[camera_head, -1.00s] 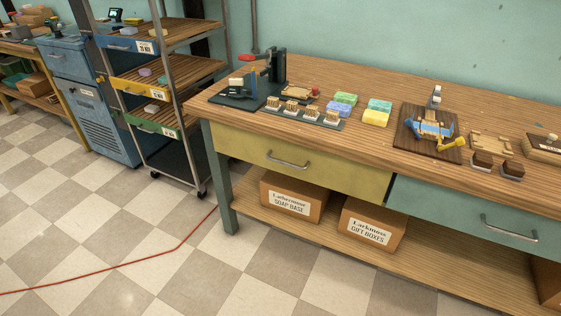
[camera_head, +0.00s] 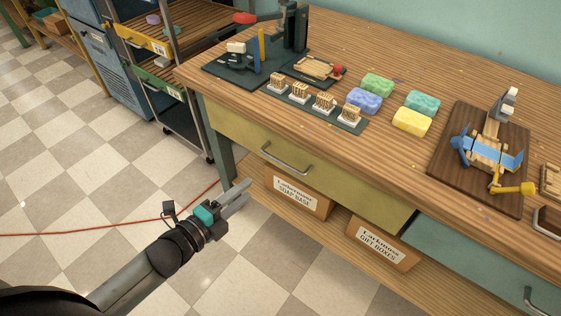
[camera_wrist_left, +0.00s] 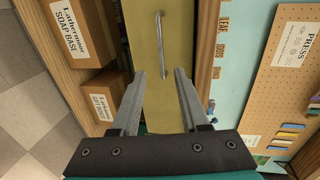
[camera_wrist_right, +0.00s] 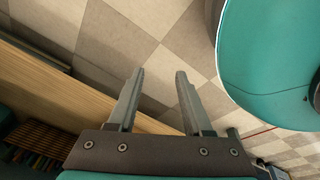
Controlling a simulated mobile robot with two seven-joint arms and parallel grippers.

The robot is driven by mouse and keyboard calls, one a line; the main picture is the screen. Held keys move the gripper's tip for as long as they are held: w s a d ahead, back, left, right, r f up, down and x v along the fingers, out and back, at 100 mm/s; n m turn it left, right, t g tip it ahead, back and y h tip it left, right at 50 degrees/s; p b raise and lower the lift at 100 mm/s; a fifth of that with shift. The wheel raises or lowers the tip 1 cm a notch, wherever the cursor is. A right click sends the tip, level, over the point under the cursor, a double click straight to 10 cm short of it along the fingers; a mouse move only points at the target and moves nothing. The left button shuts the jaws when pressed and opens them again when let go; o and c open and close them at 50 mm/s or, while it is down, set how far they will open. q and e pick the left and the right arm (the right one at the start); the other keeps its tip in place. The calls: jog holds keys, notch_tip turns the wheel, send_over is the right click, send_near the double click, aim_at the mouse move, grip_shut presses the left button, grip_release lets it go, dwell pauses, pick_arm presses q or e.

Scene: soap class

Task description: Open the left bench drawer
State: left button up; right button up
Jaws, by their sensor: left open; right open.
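The left bench drawer (camera_head: 309,168) has a yellow-green front with a metal bar handle (camera_head: 284,161). The drawer looks shut. My left gripper (camera_head: 240,193) is open and empty, in front of the drawer and apart from the handle, to its lower left in the head view. In the left wrist view the handle (camera_wrist_left: 161,40) stands beyond the open fingertips (camera_wrist_left: 158,74), near the middle. My right gripper (camera_wrist_right: 160,72) is open and empty in its wrist view, over the floor and a wooden edge. It is not in the head view.
The teal right drawer (camera_head: 470,262) adjoins the yellow one. Two cardboard boxes, soap base (camera_head: 297,192) and gift boxes (camera_head: 381,245), sit on the lower shelf. A wheeled rack (camera_head: 165,75) stands left.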

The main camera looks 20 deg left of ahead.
aim_at(280, 161)
pick_arm(q)
jog(key=shift+b+x, duration=2.5)
jog(key=shift+x, duration=5.05)
pick_arm(e)
jog(key=w+a+r, duration=0.5)
jog(key=w+r, duration=0.1)
jog(key=shift+w+a+y, duration=0.25)
jog(key=shift+a+y, duration=0.05)
jog(key=shift+a, duration=0.1)
pick_arm(q)
jog(key=shift+r, duration=0.1)
grip_shut()
